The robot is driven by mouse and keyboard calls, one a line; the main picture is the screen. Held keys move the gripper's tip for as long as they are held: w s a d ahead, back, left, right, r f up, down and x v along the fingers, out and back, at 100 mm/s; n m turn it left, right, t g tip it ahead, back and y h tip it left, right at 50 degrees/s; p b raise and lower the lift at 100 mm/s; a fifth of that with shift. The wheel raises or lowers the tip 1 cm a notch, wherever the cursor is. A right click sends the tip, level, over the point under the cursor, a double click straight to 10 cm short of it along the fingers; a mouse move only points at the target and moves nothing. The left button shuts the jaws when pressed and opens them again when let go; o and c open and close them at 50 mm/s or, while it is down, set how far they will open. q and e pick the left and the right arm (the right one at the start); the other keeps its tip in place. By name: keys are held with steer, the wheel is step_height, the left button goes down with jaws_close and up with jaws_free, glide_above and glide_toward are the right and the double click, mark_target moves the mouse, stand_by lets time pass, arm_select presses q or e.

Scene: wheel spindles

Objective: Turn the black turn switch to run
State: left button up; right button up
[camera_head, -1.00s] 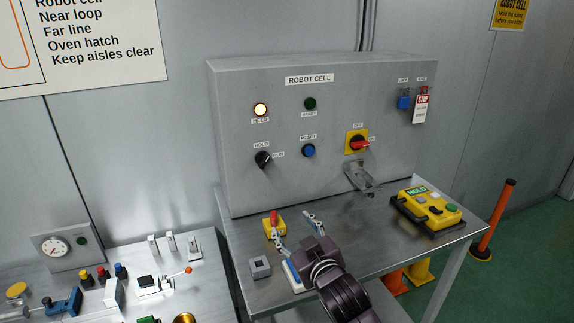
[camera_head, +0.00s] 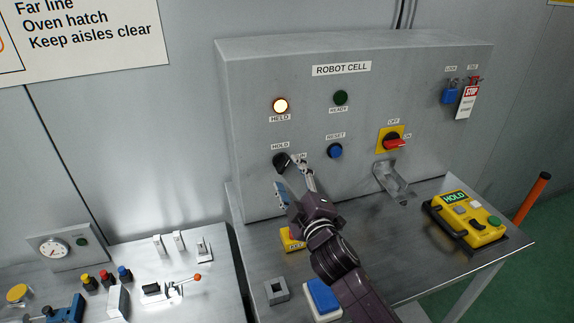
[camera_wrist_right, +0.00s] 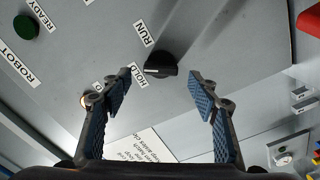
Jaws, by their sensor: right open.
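The black turn switch (camera_head: 281,161) is on the grey robot cell panel, below the lit HELD lamp (camera_head: 280,106), with a HOLD label above it and a RUN label at its right. My right gripper (camera_head: 292,180) is open just in front of and below the switch, and partly covers the RUN label. In the right wrist view the black switch (camera_wrist_right: 160,66) lies beyond and between the two open blue-padded fingers (camera_wrist_right: 160,90). The fingers do not appear to touch it. My left gripper is not in view.
A blue reset button (camera_head: 335,151) and a yellow-and-red rotary switch (camera_head: 391,140) are right of the black switch. A metal bracket (camera_head: 392,182) juts out below. A yellow HOLD pendant (camera_head: 468,218) rests on the table's right side.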

mark_target(285, 168)
steer(key=x, duration=0.2)
steer(key=shift+w+a+f, duration=0.1)
steer(key=shift+w, duration=0.3)
steer(key=shift+w+a, duration=0.15)
steer(key=shift+w, duration=0.3)
steer(key=shift+c, duration=1.7)
steer(key=c, duration=0.8)
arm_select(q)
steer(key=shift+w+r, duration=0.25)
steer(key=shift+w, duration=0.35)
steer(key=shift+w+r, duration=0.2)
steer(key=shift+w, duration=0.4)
